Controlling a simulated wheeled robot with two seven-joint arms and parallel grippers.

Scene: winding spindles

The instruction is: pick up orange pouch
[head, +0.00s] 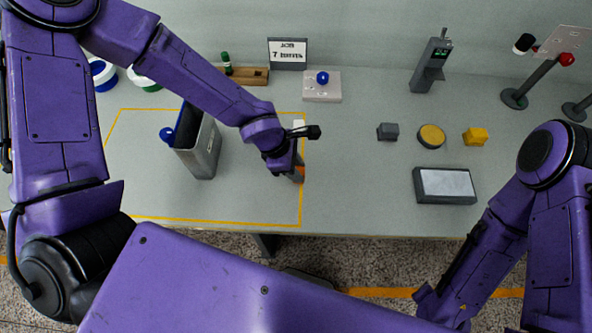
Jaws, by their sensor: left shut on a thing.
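The orange pouch (300,174) shows only as a small orange patch at the fingertips of my left gripper (297,173). It is near the right side of the yellow outline on the grey table. My left gripper points down and is shut on the pouch; the fingers and wrist hide most of it. I cannot tell whether the pouch touches the table. My right arm comes in at the right edge, and its gripper is not in view.
A grey bin (205,150) with a blue thing at its rim stands left of my left gripper. A grey block (387,131), a round yellow-topped thing (432,136), a yellow block (475,136) and a dark-framed pad (446,185) lie to the right. The table's front middle is clear.

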